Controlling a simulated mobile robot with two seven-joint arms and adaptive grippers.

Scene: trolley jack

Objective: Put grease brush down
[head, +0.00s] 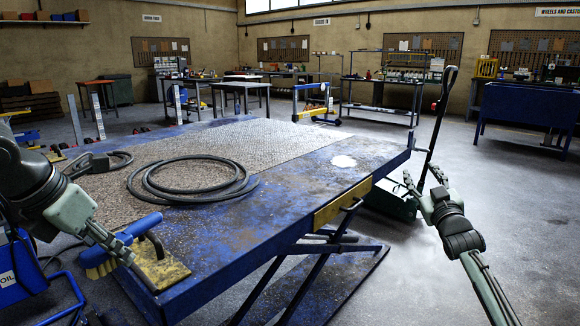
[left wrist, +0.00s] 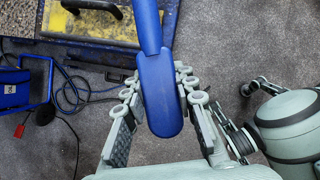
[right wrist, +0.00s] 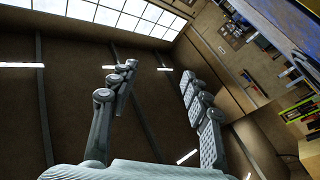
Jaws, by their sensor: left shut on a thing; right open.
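The grease brush, with a blue handle and block (head: 143,224) and yellowish bristles (head: 100,269), is in my left gripper (head: 118,247) at the lift table's near left corner. In the left wrist view its blue handle (left wrist: 160,95) lies between the fingers (left wrist: 160,88), and its far end runs out of the top of the picture. I cannot tell whether the bristles touch anything. My right gripper (head: 424,186) is open and empty, pointing up right of the table; its spread fingers (right wrist: 155,85) show in the right wrist view.
The blue lift table (head: 285,215) has a coiled black hose (head: 190,198) on it. A yellow plate (head: 165,272) with a dark handle lies at its near left corner, close to the brush. A blue frame (head: 20,270) stands at left. The tabletop's near middle is clear.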

